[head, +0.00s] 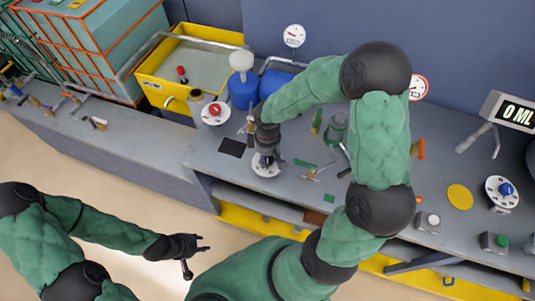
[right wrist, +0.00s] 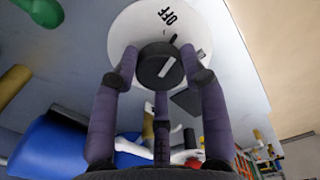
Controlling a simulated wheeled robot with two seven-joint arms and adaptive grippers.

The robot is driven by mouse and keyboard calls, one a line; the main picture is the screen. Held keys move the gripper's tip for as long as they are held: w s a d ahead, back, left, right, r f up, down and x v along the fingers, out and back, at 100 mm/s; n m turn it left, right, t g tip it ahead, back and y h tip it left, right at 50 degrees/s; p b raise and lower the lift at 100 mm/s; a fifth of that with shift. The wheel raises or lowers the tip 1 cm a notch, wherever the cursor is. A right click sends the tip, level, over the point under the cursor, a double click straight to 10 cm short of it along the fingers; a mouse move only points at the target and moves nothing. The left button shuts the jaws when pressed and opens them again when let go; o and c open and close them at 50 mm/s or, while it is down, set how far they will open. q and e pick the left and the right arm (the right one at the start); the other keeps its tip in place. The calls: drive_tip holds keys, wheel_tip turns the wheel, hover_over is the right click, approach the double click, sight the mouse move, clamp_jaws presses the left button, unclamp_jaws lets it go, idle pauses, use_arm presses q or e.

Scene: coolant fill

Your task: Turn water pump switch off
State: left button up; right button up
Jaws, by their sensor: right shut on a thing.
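The water pump switch is a black round knob (right wrist: 158,68) with a white line, on a white round dial (right wrist: 205,28) marked OFF. The white line slants up and right, toward the side with the OFF mark and a small black tick. In the head view the white dial (head: 267,171) shows partly under my right gripper (head: 266,158). My right gripper's fingers (right wrist: 160,75) are closed around the knob's sides. My left gripper (head: 194,256) hangs over the floor at lower left, fingers spread, empty and away from the bench.
A dial with a red knob (head: 215,112) stands left of my right gripper, near the blue pump (head: 243,92) and yellow tank (head: 160,92). A dial with a blue knob (head: 503,192) and a display reading 0 ML (head: 516,113) are at the right. Small valves crowd the bench.

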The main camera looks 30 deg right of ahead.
sight(268, 158)
drive_tip(key=shift+s+f+n+p, duration=0.1)
drive_tip(key=shift+n+p, duration=0.9)
drive_tip(key=shift+n, duration=1.1)
drive_tip(key=o, duration=1.1)
drive_tip(key=shift+o, duration=0.2)
wheel_tip(268, 158, up, 12)
